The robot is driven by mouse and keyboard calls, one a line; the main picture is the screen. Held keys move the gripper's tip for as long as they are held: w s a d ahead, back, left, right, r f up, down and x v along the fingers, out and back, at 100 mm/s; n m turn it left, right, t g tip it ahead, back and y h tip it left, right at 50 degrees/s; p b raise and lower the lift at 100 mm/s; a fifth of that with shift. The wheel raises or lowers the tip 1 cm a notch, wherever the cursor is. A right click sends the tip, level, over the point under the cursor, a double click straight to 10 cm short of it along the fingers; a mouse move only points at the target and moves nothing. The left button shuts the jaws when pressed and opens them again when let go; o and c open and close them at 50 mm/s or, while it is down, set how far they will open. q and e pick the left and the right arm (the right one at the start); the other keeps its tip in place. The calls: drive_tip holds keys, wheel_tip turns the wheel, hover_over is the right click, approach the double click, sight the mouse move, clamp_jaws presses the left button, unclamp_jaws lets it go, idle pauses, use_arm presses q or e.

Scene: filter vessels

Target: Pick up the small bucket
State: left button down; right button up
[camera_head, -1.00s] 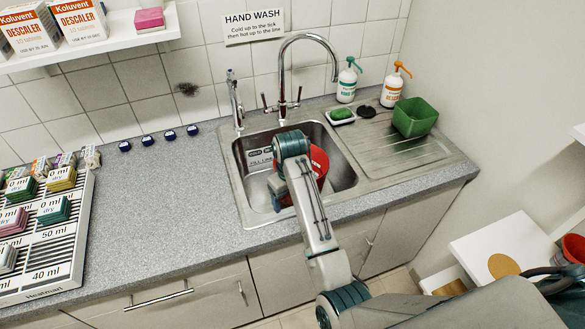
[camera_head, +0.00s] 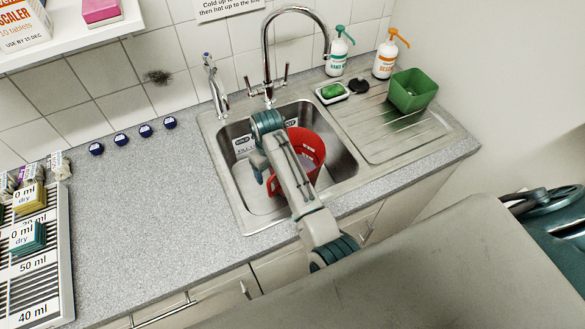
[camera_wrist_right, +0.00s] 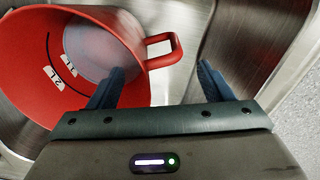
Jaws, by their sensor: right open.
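A red bucket (camera_head: 307,142) with a side handle stands in the sink, partly hidden by my right arm. In the right wrist view the red bucket (camera_wrist_right: 28,72) fills the left side, with black-on-white volume labels inside and a pale grey-blue bottom. Its red loop handle (camera_wrist_right: 176,48) points right, just beyond the gap between my fingers. My right gripper (camera_wrist_right: 160,78) is open and empty; its left finger overlaps the bucket's side in the picture, and I cannot tell whether it touches. My left gripper is not in view.
To the right are a green tub (camera_head: 412,92), two pump bottles and a soap dish (camera_head: 332,93).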

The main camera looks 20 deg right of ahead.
drive_tip(key=f+p, duration=0.1)
drive_tip(key=s+f+p, duration=0.1)
drive_tip(key=f, duration=0.1)
drive_tip(key=shift+f, duration=0.8)
drive_tip(key=shift+w+f, duration=0.1)
drive_tip(key=shift+f, duration=0.05)
drive_tip(key=shift+c, duration=0.4)
drive_tip(key=c, duration=1.1)
drive_tip(key=shift+c, duration=0.9)
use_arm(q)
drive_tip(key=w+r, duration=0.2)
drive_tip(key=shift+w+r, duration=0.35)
use_arm(e)
drive_tip(key=shift+w, duration=0.1)
